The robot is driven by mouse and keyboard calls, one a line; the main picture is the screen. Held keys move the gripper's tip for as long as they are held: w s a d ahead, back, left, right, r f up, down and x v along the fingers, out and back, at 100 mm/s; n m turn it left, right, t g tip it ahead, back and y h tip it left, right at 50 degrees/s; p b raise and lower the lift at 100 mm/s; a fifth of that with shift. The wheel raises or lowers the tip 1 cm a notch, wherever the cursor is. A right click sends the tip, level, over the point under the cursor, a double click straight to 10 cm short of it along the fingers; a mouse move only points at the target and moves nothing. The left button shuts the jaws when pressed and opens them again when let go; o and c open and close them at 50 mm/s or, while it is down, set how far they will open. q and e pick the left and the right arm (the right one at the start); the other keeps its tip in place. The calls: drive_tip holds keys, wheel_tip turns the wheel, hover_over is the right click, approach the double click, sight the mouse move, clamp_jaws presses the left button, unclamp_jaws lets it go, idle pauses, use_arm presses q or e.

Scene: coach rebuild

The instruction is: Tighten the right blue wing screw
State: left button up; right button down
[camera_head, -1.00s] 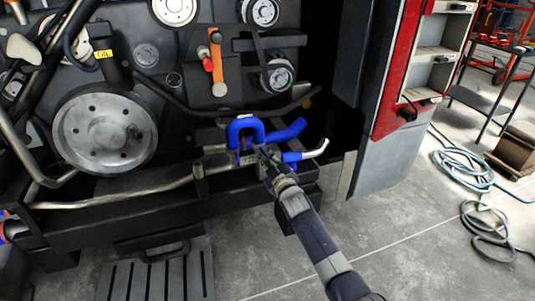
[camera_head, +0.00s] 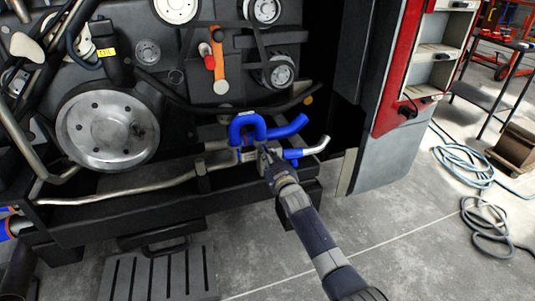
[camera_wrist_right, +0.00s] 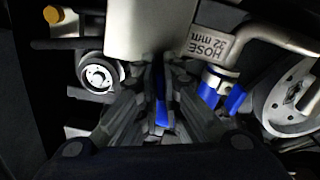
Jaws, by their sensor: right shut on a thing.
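My right gripper (camera_head: 263,157) reaches in from the lower right to the metal hose fitting below the blue hose (camera_head: 247,124). In the right wrist view its fingers (camera_wrist_right: 160,95) are closed on a narrow blue piece (camera_wrist_right: 161,112), which I take to be the right blue wing screw. The fingers hide most of it, so its turn angle cannot be told. A second blue part (camera_wrist_right: 234,100) shows to the right of the fingers, beside a blue-banded pipe joint (camera_wrist_right: 212,88). My left gripper is not in view.
A metal bracket marked "HOSE 32 mm" (camera_wrist_right: 208,44) lies close above the fingers. A large pulley (camera_head: 105,130) is left of the fitting, with a dark frame beam below. A red and grey cabinet (camera_head: 385,150) stands right.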

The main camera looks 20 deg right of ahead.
drive_tip(key=shift+f, duration=0.15)
drive_tip(key=c, duration=1.8)
unclamp_jaws()
drive_tip(key=shift+o, duration=0.2)
drive_tip(key=shift+s, duration=0.1)
drive_tip(key=s, duration=1.2)
drive_tip(key=shift+d, duration=0.25)
drive_tip(key=shift+w, duration=0.1)
